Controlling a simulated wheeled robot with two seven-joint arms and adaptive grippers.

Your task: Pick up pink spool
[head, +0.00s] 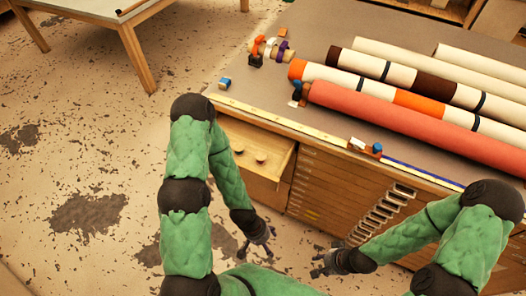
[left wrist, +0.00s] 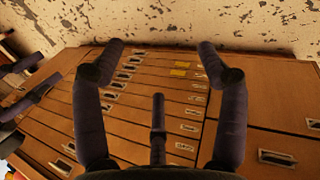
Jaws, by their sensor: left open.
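My left gripper (head: 260,244) hangs low in front of the drawer cabinet, well away from the cluster. In the left wrist view my left gripper (left wrist: 160,52) is open and empty, with drawer fronts beyond its fingers. My right gripper (head: 322,264) is low to its right; its fingers are too small to judge.
Long rolls, including a coral-pink one (head: 410,125), lie across the worktop (head: 240,85). An upper-left drawer (head: 275,150) stands open with two small round things in it or on it. The cabinet (head: 320,190) has several drawers. A table (head: 90,10) stands at the back left. Floor is clear between.

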